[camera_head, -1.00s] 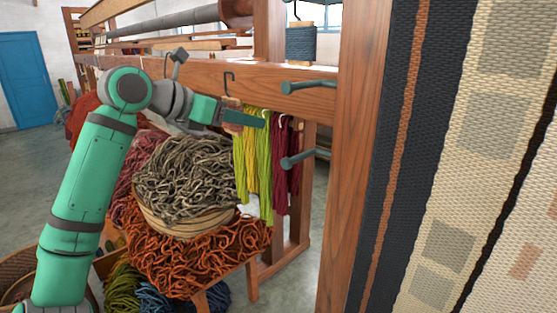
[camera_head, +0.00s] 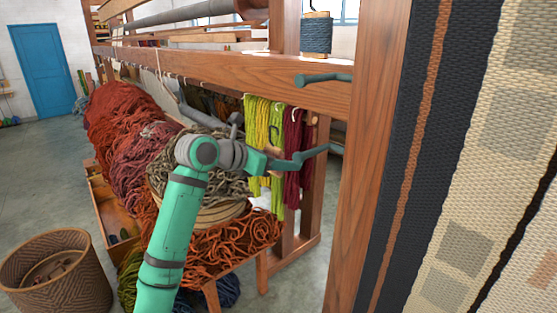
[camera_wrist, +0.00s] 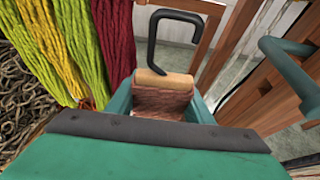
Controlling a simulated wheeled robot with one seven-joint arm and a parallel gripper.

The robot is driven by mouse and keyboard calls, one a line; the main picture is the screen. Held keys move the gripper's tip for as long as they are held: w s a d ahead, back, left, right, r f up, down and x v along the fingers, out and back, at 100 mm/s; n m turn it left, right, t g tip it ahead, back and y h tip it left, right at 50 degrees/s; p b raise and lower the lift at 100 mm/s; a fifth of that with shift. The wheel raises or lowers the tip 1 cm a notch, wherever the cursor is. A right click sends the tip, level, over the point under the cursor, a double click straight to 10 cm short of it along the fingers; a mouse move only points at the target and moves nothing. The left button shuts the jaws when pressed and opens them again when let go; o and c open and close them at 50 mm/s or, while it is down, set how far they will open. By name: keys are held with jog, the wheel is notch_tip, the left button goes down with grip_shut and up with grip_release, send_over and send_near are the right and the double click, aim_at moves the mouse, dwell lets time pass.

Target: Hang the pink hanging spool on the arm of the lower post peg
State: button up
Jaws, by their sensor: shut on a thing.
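The pink hanging spool (camera_wrist: 160,101) has a wooden top and an open black hook (camera_wrist: 153,42) standing up from it. My gripper (camera_wrist: 160,108) is shut on the spool's body, with a finger on each side. In the head view my gripper (camera_head: 284,165) is in front of the hanging skeins, and the spool is mostly hidden. The lower post peg (camera_head: 316,153) sticks out from the post just beyond my fingertips in that picture. A blue-grey peg (camera_wrist: 290,68), probably the lower one, is at the right in the wrist view, apart from the hook.
The upper peg (camera_head: 323,79) is above on the wooden loom frame (camera_head: 240,68). Yellow-green and dark red skeins (camera_head: 292,150) hang close behind my gripper. A blue spool (camera_head: 316,36) hangs higher up. A wool-filled basket (camera_head: 210,216) stands behind my arm.

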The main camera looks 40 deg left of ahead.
jog(key=d+f, duration=0.1)
jog(key=d, duration=1.1)
jog(key=shift+s, duration=0.45)
dwell(0.5)
jog(key=o, duration=1.1)
jog(key=v, duration=1)
jog(key=shift+s+d+r, duration=0.1)
jog(key=shift+s+r, duration=0.05)
jog(key=shift+s, duration=0.2)
